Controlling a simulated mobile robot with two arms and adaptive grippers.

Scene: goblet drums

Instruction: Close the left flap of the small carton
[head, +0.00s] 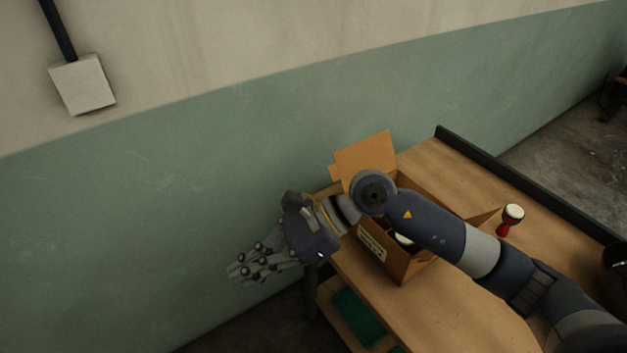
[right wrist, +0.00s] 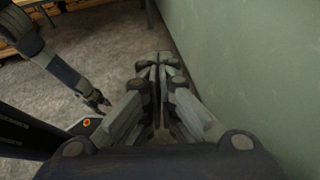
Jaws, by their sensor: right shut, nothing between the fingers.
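The small carton (head: 413,268) is an open brown cardboard box on the workbench, partly hidden behind my right arm. One flap (head: 363,156) stands raised at its back left, by the wall. Another flap (head: 484,219) sticks outward on its right side. A pale drum head (head: 404,239) shows inside. My right gripper (head: 238,273) is shut and empty, beyond the bench's left end and apart from the carton; its closed fingers fill the middle of the right wrist view (right wrist: 155,66). My left gripper (right wrist: 100,103) shows small in that view; its jaws are unclear.
A red goblet drum (head: 510,220) with a white head stands on the wooden workbench (head: 452,178), right of the carton. A dark raised edge (head: 520,178) runs along the bench's back. The green wall (head: 130,230) is close to my right gripper. A green item (head: 352,318) lies on the lower shelf.

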